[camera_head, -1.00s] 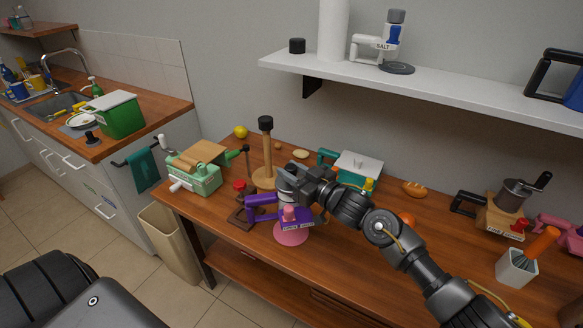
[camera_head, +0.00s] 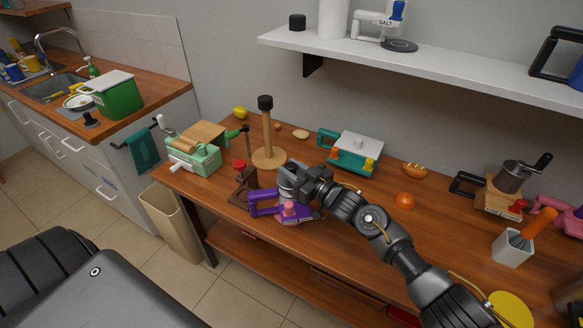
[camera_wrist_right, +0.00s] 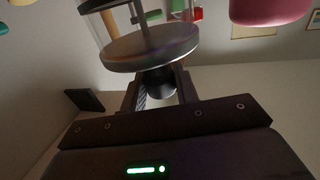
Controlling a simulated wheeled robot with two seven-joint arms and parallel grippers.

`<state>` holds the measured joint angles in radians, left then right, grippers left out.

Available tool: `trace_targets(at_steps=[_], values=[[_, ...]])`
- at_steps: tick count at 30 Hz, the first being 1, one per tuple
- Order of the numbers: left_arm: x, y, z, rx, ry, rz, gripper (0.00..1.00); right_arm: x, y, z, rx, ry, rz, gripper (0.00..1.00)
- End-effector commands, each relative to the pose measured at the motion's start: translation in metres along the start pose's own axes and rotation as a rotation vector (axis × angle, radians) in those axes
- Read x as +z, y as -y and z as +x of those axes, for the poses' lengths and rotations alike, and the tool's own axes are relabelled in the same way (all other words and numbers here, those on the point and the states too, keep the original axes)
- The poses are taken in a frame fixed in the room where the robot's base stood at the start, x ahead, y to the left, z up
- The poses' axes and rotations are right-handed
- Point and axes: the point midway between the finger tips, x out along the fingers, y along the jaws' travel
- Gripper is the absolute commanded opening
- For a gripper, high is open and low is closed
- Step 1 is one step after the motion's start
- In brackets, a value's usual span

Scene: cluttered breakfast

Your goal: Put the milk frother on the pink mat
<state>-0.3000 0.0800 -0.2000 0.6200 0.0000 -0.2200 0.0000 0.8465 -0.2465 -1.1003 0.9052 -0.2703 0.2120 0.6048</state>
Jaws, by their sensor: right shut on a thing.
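The milk frother (camera_head: 264,209) has a purple body and handle, a pale label and a pink knob; I take it as the thing in my right gripper. My right gripper (camera_head: 291,180) is over its top and shut on it. In the right wrist view, the fingers close on a dark knob beside a metal disc and clear cylinder of the frother (camera_wrist_right: 150,48). The pink mat is almost wholly hidden beneath the purple body, and I cannot tell whether they touch. My left gripper is not in view.
A paper-towel stand (camera_head: 267,135) and mint-green machine (camera_head: 194,158) stand behind and left. A teal-and-white appliance (camera_head: 357,150) is at the back. An orange fruit (camera_head: 405,200) lies right of my forearm. A white shelf (camera_head: 450,73) hangs above.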

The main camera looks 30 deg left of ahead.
Motion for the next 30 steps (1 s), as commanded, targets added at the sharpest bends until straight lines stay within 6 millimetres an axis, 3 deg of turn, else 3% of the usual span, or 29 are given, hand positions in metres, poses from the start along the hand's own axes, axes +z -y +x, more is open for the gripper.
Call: trace_targets(at_steps=[22,23,28,30], values=[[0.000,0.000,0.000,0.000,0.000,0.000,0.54,0.009,0.000,0.001,-0.001,-0.002,0.000,0.00],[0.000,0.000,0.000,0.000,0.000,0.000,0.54,0.009,0.000,0.001,-0.001,-0.003,-0.001,0.31],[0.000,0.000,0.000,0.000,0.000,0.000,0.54,0.009,0.000,0.001,-0.001,-0.002,-0.001,0.54],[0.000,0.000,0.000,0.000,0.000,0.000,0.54,0.009,0.000,0.000,-0.001,-0.001,-0.001,0.55]])
